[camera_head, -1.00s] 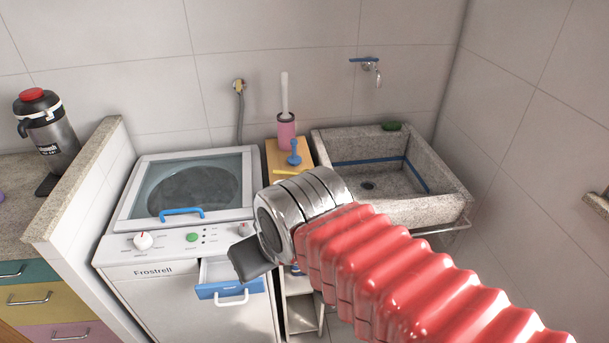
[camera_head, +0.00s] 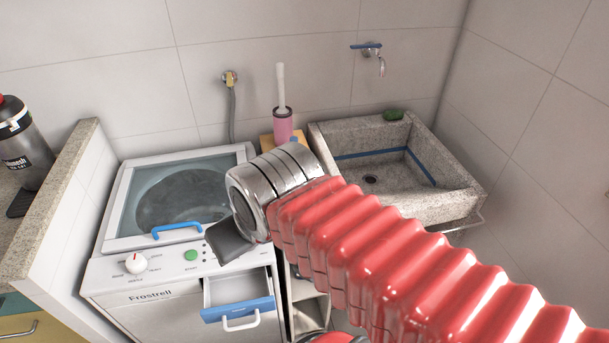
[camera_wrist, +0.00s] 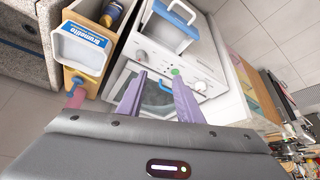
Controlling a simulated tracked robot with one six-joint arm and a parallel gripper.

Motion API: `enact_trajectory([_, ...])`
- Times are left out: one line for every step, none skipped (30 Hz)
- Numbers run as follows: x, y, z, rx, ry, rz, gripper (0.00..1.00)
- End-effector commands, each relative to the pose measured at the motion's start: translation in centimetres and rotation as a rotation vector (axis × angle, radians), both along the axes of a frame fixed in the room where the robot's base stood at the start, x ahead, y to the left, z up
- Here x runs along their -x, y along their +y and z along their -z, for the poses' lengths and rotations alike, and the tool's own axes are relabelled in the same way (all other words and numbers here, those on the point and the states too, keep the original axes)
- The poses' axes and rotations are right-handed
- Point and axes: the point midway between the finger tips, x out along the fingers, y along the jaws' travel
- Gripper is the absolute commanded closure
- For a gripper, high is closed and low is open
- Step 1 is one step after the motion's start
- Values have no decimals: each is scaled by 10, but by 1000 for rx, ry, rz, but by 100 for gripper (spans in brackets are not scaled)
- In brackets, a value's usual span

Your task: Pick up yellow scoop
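The fingers reach over the washing machine's control panel and lid. In the head view, the wrist end hangs over the right front of the washing machine (camera_head: 140,295); the fingers are hidden there. The machine's small white drawer with a blue front (camera_head: 237,309) is pulled out, and no scoop is visible in it. The drawer also shows at the top of the wrist view (camera_wrist: 170,38).
A narrow yellow cart (camera_wrist: 37,22) beside the machine holds a white container with a blue label (camera_wrist: 80,50) and a dark bottle (camera_wrist: 112,12). A pink brush holder (camera_head: 282,128) stands behind my arm. A stone sink (camera_head: 450,205) is at right, a granite-topped wall (camera_head: 60,190) at left.

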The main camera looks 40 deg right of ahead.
Motion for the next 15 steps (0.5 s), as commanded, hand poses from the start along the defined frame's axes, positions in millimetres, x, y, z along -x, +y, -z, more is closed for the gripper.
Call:
enact_trajectory([0, 0, 0, 0, 0, 0, 67])
enact_trajectory([0, 0, 0, 0, 0, 0, 67])
enact_trajectory([0, 0, 0, 0, 0, 0, 67])
enact_trajectory([0, 0, 0, 0, 0, 0, 67])
enact_trajectory([0, 0, 0, 0, 0, 0, 67])
enact_trajectory([0, 0, 0, 0, 0, 0, 67])
enact_trajectory([0, 0, 0, 1, 1, -2, 67])
enact_trajectory([-1, 0, -1, 3, 1, -3, 67])
enact_trajectory([-3, -1, -2, 6, 3, -7, 67])
enact_trajectory([-4, -2, -2, 9, 4, -11, 67])
enact_trajectory([-6, -3, -3, 14, 6, -15, 67])
enact_trajectory([-9, -4, -4, 22, 11, -26, 67])
enact_trajectory([-12, -7, -5, 29, 15, -37, 67])
enact_trajectory([-16, -10, -7, 36, 18, -48, 67])
enact_trajectory([-21, -13, -9, 49, 25, -64, 67])
